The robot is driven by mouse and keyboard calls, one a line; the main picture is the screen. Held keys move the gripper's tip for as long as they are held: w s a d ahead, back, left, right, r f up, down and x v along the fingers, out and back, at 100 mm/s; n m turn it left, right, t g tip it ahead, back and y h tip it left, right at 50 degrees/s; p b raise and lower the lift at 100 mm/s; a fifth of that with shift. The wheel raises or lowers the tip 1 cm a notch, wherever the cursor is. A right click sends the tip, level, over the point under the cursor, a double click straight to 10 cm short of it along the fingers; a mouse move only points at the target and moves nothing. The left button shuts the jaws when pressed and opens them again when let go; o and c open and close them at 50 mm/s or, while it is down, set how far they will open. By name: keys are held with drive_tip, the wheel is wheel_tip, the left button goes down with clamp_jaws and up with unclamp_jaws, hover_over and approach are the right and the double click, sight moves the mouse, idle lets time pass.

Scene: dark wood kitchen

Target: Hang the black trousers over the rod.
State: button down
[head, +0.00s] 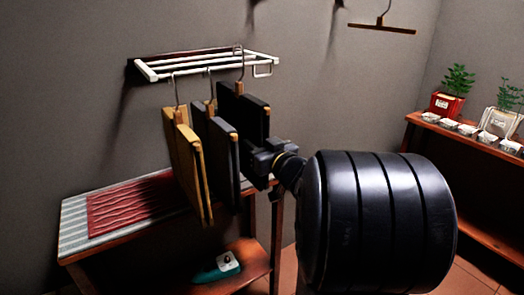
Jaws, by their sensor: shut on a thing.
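The black trousers (243,112) hang folded on a hanger with a light wooden end, the rightmost of three in the head view. Their hanger's hook (239,68) reaches up to the white rod (215,67) of the wall rack; I cannot tell whether it rests on the rod. My gripper (255,158) is at the lower right of the black trousers and is shut on them; its fingertips are partly hidden. Dark grey trousers (222,150) and tan trousers (188,165) hang on hangers just to the left, close beside them.
A wooden table (85,250) with a grey and red cloth (135,205) stands below the rack. A teal and white object (222,266) lies on its lower shelf. An empty hanger (382,28) hangs at upper right. A sideboard (465,137) with plants is at right.

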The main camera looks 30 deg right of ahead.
drive_tip(key=shift+f+b, duration=1.2)
drive_tip(key=shift+f, duration=0.65)
drive_tip(key=c, duration=1)
unclamp_jaws()
drive_tip(key=shift+c, duration=0.2)
drive_tip(key=shift+f, duration=0.15)
drive_tip(key=s+p, duration=0.1)
drive_tip(key=s, duration=0.9)
drive_tip(key=shift+s+d+p, duration=0.15)
drive_tip(key=shift+s+p, duration=0.15)
drive_tip(key=shift+s, duration=0.1)
drive_tip(key=shift+w, duration=0.15)
